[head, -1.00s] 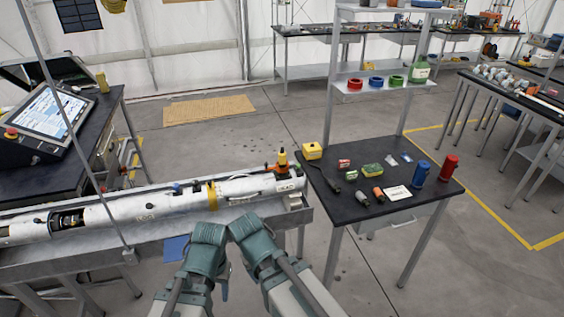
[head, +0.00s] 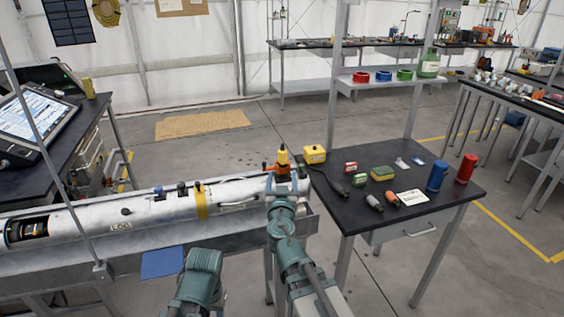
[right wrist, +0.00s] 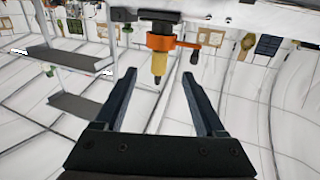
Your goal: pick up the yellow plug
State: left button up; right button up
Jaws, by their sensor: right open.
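The yellow plug (head: 283,156) stands upright in an orange collar at the right end of the long white tube (head: 145,211). In the right wrist view the plug (right wrist: 159,63) appears upside down, with the orange collar (right wrist: 160,43) around it. My right gripper (head: 284,175) is at the tube's right end, close to the plug. In the right wrist view my right gripper (right wrist: 159,75) is open and empty, with the plug ahead between its fingers, apparently untouched. Only a part of my left arm shows at the bottom of the head view; its gripper is not seen.
The tube lies in a grey metal trough (head: 60,256). To the right stands a black table (head: 440,200) with a yellow box (head: 314,155), a blue can (head: 437,176), a red can (head: 466,168) and small parts. A shelf post rises behind the table.

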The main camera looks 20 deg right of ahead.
aim_at(283, 154)
jog(key=x, duration=1.4)
jog(key=shift+r, duration=0.1)
jog(key=shift+s, duration=0.15)
grip_shut()
